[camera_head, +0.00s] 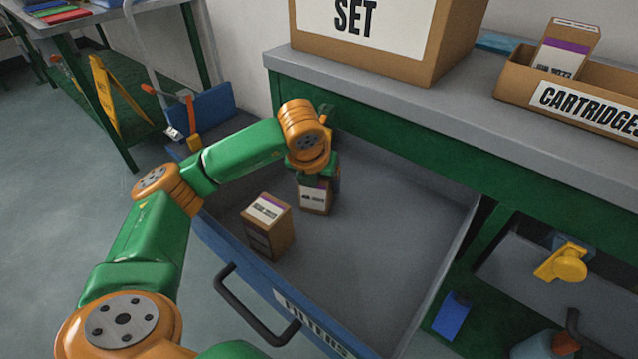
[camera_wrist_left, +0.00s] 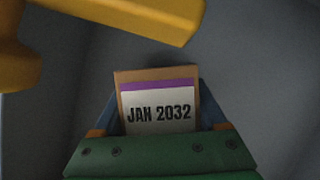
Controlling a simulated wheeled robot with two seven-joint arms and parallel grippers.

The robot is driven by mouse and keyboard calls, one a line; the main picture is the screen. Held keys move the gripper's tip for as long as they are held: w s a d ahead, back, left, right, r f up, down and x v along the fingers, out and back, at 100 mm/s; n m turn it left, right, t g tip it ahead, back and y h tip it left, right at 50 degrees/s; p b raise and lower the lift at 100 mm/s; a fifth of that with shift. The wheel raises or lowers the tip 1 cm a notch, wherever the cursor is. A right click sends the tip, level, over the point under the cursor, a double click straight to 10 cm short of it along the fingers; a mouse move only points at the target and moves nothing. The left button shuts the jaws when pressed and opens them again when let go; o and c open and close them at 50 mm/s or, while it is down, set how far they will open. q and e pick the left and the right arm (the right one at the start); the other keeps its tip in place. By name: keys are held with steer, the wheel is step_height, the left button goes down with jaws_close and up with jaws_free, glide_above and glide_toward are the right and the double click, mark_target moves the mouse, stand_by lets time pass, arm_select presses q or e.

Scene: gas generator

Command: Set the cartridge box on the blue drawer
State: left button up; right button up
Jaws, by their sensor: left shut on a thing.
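The blue drawer (camera_head: 222,237), labelled FILTERS, is pulled open under the workbench. My left gripper (camera_head: 317,178) points down inside it and is shut on a small brown cartridge box (camera_head: 314,198). In the left wrist view this box (camera_wrist_left: 158,112) has a white label with a purple band reading JAN 2032, and it sits between the fingers (camera_wrist_left: 160,130). The box is upright at or just above the drawer floor; I cannot tell if it touches. A second brown box (camera_head: 270,240) stands on the drawer floor to its left and nearer. My right gripper is not in view.
On the workbench stand a large carton marked SET (camera_head: 400,40) and an open CARTRIDGES tray (camera_head: 516,80) with a box (camera_head: 568,48) in it. The drawer's right part is clear. A black handle (camera_head: 245,318) is on the drawer front. A yellow valve (camera_head: 562,264) is lower right.

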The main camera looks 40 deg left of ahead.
arm_select(q)
steer(key=o, duration=1.4)
steer(key=shift+r, duration=0.15)
steer(key=p+v, duration=0.3)
steer(key=v, duration=0.9)
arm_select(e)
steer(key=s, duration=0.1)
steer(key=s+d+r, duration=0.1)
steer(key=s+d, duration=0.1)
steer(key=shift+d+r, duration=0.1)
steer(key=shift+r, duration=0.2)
